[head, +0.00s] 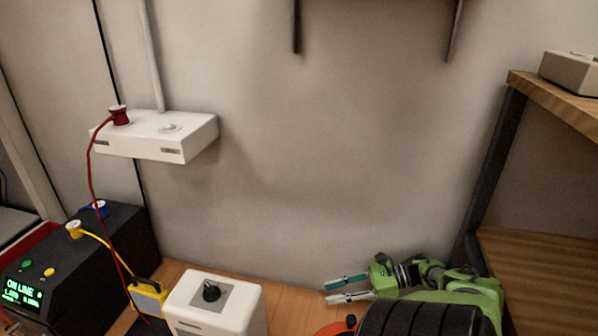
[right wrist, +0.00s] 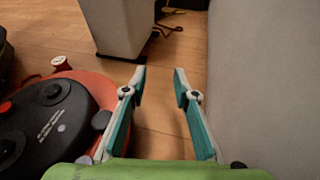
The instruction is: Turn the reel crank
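A small black knob (head: 351,320), possibly part of the crank, stands by the flange. In the right wrist view the reel's orange flange (right wrist: 92,85) and black hub (right wrist: 45,122) lie left of the fingers. I cannot clearly make out the crank there. My right gripper (head: 328,293) is open and empty beyond the reel, near the wall; its fingers (right wrist: 160,74) stand apart over bare floor. My left gripper is not in view.
A black console (head: 100,262) with cables is at left, below a white wall box (head: 160,136). Wooden shelving (head: 540,265) stands at right. The wall is close beside my right gripper.

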